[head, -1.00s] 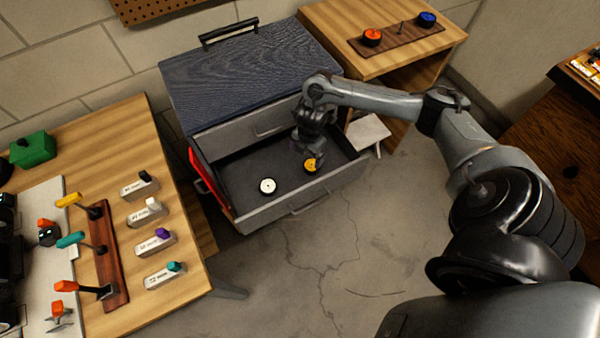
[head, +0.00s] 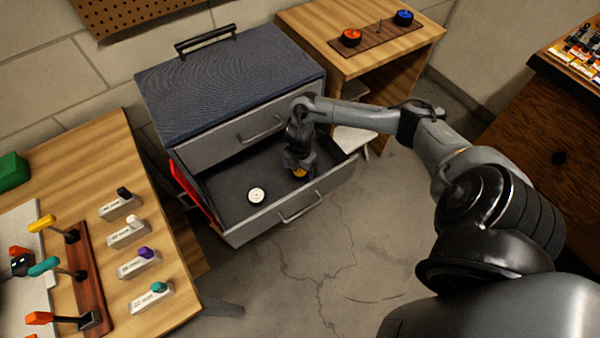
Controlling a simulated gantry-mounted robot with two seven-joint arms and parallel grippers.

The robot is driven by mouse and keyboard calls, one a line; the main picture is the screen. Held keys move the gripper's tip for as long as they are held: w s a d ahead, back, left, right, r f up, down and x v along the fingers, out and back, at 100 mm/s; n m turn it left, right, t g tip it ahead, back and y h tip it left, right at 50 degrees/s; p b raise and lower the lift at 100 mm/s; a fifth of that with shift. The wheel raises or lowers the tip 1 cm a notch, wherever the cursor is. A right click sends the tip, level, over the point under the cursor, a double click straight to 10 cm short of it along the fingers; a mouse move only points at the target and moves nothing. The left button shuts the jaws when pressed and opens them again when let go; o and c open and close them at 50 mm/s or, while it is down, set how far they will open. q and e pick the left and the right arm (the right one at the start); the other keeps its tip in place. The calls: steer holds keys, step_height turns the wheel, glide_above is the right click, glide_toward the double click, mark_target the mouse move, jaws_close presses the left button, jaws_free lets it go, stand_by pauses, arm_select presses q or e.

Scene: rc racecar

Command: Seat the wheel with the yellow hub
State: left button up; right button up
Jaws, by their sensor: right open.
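The wheel with the yellow hub (head: 299,173) lies in the open drawer (head: 236,212) of the dark cabinet. My right gripper (head: 298,167) points down over this wheel and hides most of it. Its fingers are open at the wheel; I cannot tell whether they touch it. A wheel with a white hub (head: 256,195) lies to the left in the same drawer. A wooden rack (head: 385,36) on the side table holds a wheel with an orange hub (head: 351,37) and one with a blue hub (head: 403,18). A bare peg (head: 379,27) stands between them. My left gripper is not in view.
The drawer walls surround the right gripper, with the closed upper drawer (head: 235,135) behind it. A white stool (head: 353,139) stands right of the drawer. The left workbench (head: 90,150) carries levers and labelled blocks. The floor in front (head: 300,270) is clear.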

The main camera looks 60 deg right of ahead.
steer(key=c, duration=1.1)
steer(key=shift+r, duration=0.1)
